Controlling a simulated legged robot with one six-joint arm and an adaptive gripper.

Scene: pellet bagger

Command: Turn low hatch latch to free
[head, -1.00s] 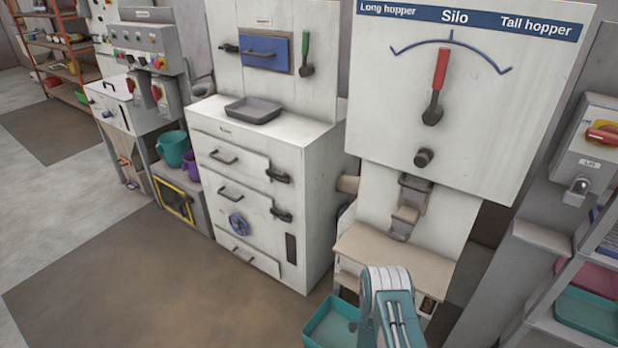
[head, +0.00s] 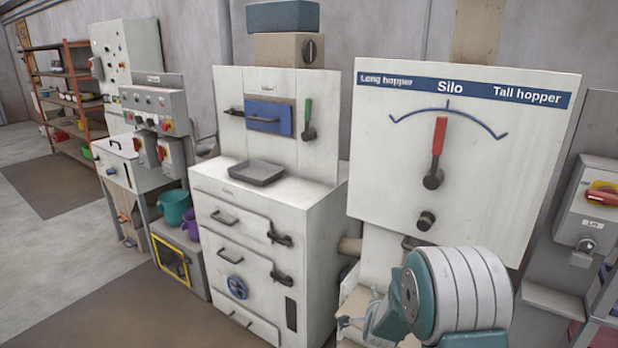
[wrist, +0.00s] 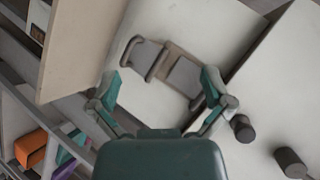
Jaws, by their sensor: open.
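The white cabinet (head: 262,225) has dark latches at the right of its fronts: an upper latch (head: 280,239) and a lower latch (head: 281,277). A low box (head: 182,262) with a yellow-framed hatch (head: 172,258) stands left of it. I cannot tell for certain which is the low hatch latch. In the wrist view my gripper (wrist: 161,86) is open and empty, its teal fingers spread in front of grey handled fittings (wrist: 183,76) on a pale front. I cannot tell whether it touches them.
The silo panel (head: 395,180) carries a red-handled pointer (head: 436,150), standing near upright, and a dark knob (head: 426,220). A grey tray (head: 257,172) sits on the cabinet. A switch box (head: 592,210) is at the right. Open floor (head: 85,310) lies front left.

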